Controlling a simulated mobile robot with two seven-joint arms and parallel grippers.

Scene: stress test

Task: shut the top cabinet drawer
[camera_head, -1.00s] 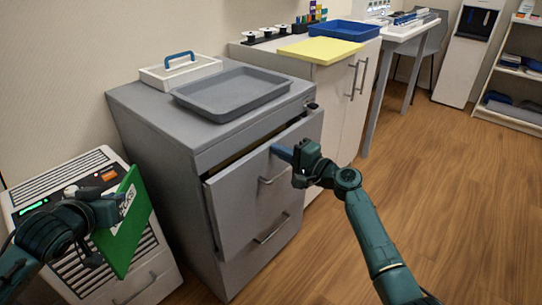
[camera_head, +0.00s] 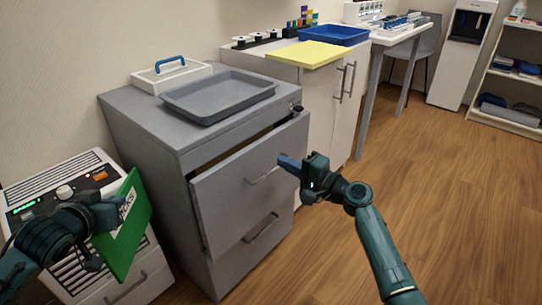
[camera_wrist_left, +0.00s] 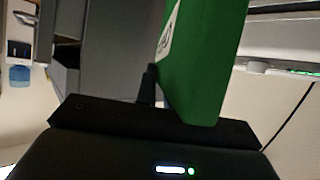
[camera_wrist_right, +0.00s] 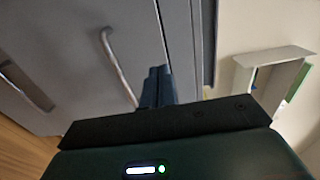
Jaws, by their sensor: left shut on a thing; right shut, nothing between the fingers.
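The grey cabinet (camera_head: 140,135) stands left of centre in the head view. Its top drawer (camera_head: 225,195) is partly out, with a dark gap behind its front. The drawer's bar handle (camera_head: 262,176) also shows in the right wrist view (camera_wrist_right: 117,62). My right gripper (camera_head: 284,161) is shut and empty at the right part of the drawer front, right of the handle. I cannot tell whether its fingertips touch the front. My left gripper (camera_head: 108,228) is shut on a flat green box (camera_head: 126,232) with a white label, left of the cabinet; the box fills part of the left wrist view (camera_wrist_left: 205,60).
A grey tray (camera_head: 215,97) and a white carrier with a blue handle (camera_head: 170,72) sit on the cabinet. A white unit with buttons (camera_head: 60,190) stands close at its left. A white cupboard (camera_head: 335,95) adjoins at right. The wooden floor (camera_head: 440,180) at right is clear.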

